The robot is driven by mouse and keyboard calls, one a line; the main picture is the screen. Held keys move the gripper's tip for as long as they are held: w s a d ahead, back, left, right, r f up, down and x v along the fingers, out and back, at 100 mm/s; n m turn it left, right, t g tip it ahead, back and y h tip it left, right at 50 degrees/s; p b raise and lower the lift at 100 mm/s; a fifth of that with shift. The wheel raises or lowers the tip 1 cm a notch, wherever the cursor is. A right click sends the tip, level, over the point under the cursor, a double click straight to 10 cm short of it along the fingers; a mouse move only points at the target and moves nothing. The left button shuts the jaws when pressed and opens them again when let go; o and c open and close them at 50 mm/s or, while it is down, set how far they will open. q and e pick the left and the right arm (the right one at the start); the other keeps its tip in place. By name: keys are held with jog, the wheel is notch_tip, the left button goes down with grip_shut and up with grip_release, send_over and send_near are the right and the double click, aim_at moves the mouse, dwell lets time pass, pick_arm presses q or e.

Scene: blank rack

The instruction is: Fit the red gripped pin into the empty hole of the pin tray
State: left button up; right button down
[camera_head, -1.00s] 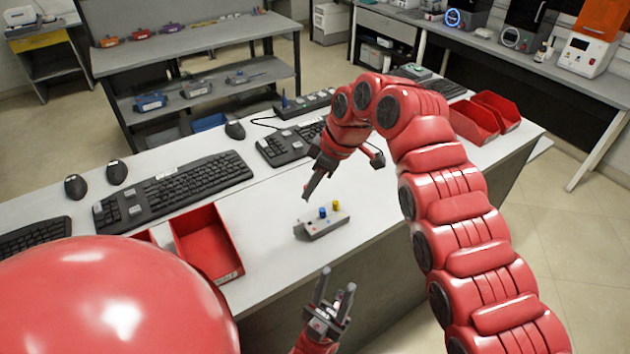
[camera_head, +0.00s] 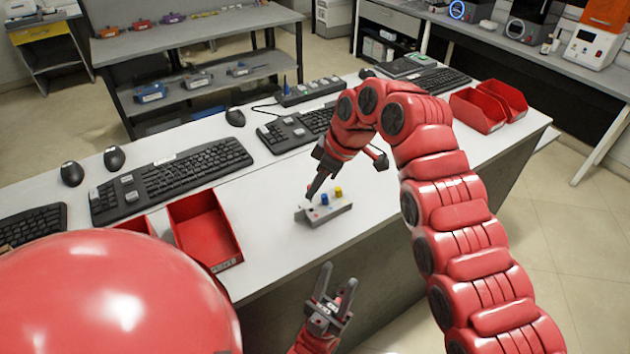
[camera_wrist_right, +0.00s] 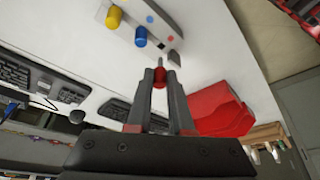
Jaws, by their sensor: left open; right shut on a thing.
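The pin tray (camera_head: 333,213) is a small light-grey block on the white table, with a blue pin (camera_head: 324,199) and a yellow pin (camera_head: 338,191) upright in it. My right gripper (camera_head: 309,196) is at the tray's left end, above it. In the right wrist view it is shut on the red pin (camera_wrist_right: 159,76), whose tip points toward the tray (camera_wrist_right: 157,14), near the end with the red dot (camera_wrist_right: 171,38). The pin looks apart from the tray there. My left gripper (camera_head: 336,278) is open and empty, in front of the table edge.
An open red bin (camera_head: 203,236) stands left of the tray, and two more red bins (camera_head: 480,110) at the far right. Keyboards (camera_head: 172,180) and mice lie along the back of the table. The white surface around the tray is mostly clear.

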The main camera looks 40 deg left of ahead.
jog(key=shift+f, duration=0.65)
jog(key=shift+f+b, duration=1.1)
jog(key=shift+f, duration=0.15)
dwell(1.1)
jog(key=c, duration=0.7)
grip_release()
jog(key=shift+c, duration=0.2)
jog(key=shift+r, duration=0.1)
jog(key=shift+d+r, duration=0.15)
jog(key=shift+r, duration=0.1)
jog(key=p+v, duration=0.3)
jog(key=v, duration=1.3)
jog(key=shift+d+r, duration=0.15)
jog(key=shift+r, duration=0.25)
